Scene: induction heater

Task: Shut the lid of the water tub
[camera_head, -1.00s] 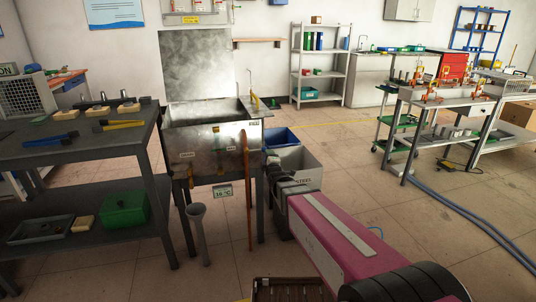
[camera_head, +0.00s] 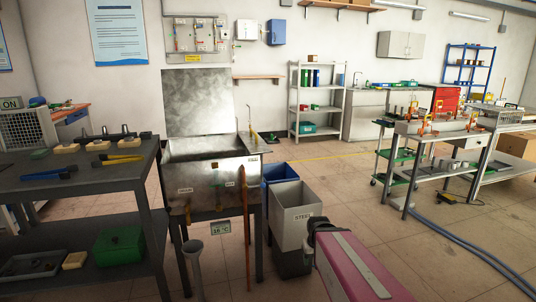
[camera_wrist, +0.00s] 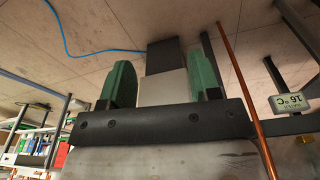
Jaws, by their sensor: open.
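The water tub (camera_head: 212,178) is a grey metal tank on dark legs, left of centre in the head view. Its lid (camera_head: 198,103) is a flat metal sheet standing upright at the tub's back edge, so the tub is open on top. My arm reaches in from the lower right and ends in front of and right of the tub, near the bins. My gripper's fingers are hidden in the head view. In the wrist view my gripper (camera_wrist: 166,85) shows two green fingers, spread apart with nothing held between them. The lid cannot be made out in the wrist view.
A grey bin marked STEEL (camera_head: 293,209) and a blue bin (camera_head: 279,174) stand right of the tub. A dark workbench (camera_head: 75,182) with tools is close on its left. A temperature sign (camera_head: 221,227) and an upright rod (camera_head: 246,215) are at the tub's front. Floor is open farther right.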

